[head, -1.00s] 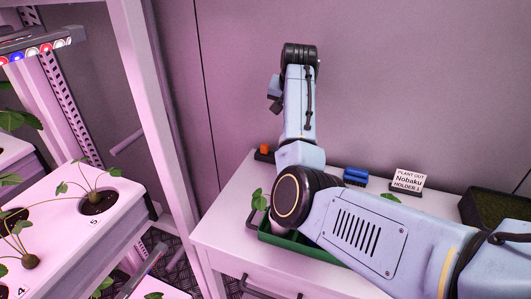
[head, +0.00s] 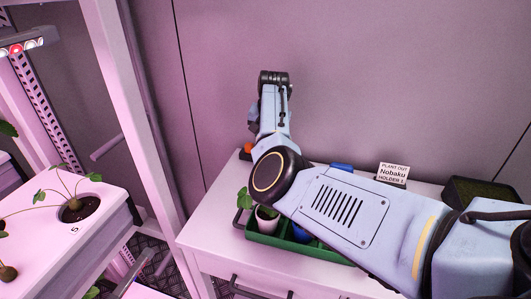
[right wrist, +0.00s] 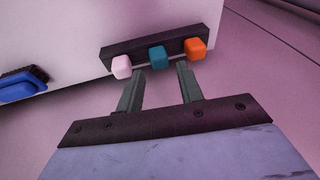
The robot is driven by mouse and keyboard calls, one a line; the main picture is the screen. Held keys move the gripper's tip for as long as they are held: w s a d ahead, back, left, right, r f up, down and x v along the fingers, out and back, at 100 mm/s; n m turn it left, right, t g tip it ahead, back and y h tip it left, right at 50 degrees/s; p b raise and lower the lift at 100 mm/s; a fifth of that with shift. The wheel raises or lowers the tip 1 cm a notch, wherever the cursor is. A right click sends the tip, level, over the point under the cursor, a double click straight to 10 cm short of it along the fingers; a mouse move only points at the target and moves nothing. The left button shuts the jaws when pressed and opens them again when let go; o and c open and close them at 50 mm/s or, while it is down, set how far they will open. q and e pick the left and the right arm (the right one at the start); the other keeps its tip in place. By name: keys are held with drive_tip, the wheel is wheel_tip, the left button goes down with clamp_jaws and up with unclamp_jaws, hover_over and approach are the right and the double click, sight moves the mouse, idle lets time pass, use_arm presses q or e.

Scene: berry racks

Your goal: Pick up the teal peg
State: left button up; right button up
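The teal peg (right wrist: 157,57) is a small rounded block in a dark holder (right wrist: 150,42), between a pink peg (right wrist: 121,67) and an orange peg (right wrist: 195,49) in the right wrist view. My right gripper (right wrist: 159,82) is open, with its two fingers pointing at the holder. The teal peg lies ahead of the gap between the fingertips, apart from them. In the head view my right arm hides most of the holder, and only the orange peg (head: 249,148) shows at its left. My left gripper is not in view.
A blue brush (right wrist: 22,86) lies left of the holder. The white cabinet top (head: 219,222) carries a green tray (head: 262,240) with a potted plant, a sign (head: 392,173) and a dark planter (head: 489,191). A plant rack (head: 130,120) stands left.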

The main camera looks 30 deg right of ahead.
drive_tip(key=x, duration=0.4)
drive_tip(key=shift+b, duration=0.3)
drive_tip(key=shift+r, duration=0.1)
drive_tip(key=c, duration=0.8)
wheel_tip(320, 180, up, 10)
drive_tip(key=p, duration=0.1)
